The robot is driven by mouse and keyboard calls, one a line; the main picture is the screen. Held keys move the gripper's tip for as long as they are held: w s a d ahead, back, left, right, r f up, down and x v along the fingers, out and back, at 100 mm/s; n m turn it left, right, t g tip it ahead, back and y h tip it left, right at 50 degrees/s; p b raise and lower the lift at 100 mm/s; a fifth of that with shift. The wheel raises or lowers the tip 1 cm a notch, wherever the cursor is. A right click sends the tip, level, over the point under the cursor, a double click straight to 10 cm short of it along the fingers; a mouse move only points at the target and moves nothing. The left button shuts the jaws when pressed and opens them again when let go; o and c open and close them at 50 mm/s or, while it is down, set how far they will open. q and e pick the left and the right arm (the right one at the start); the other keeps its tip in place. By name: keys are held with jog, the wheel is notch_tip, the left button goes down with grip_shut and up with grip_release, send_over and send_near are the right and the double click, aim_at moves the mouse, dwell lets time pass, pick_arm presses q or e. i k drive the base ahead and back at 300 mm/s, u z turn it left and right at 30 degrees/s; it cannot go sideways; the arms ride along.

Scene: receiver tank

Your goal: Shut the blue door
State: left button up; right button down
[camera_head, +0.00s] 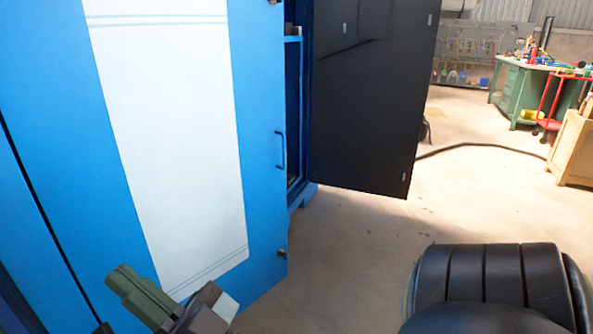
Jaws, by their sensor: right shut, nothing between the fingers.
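A blue door (262,130) with a broad white panel fills the left of the head view. A dark blue handle shows near its right edge. Beyond that edge part of the blue cabinet's inside (294,110) shows, with a shelf. A second door (365,100) stands wide open to the right, its dark inner face toward me; its outer face is hidden.
The concrete floor (345,235) is clear below the open doors. A black hose (470,146) lies on the floor farther back. A green workbench (520,95), a red cart (552,103) and a wooden crate (575,150) stand at the right.

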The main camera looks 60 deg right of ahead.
aim_at(148, 136)
jog(key=u, duration=0.3)
jog(key=k, duration=0.15)
jog(key=z, duration=1.25)
jog(key=i, duration=1.15)
jog(key=z, duration=0.1)
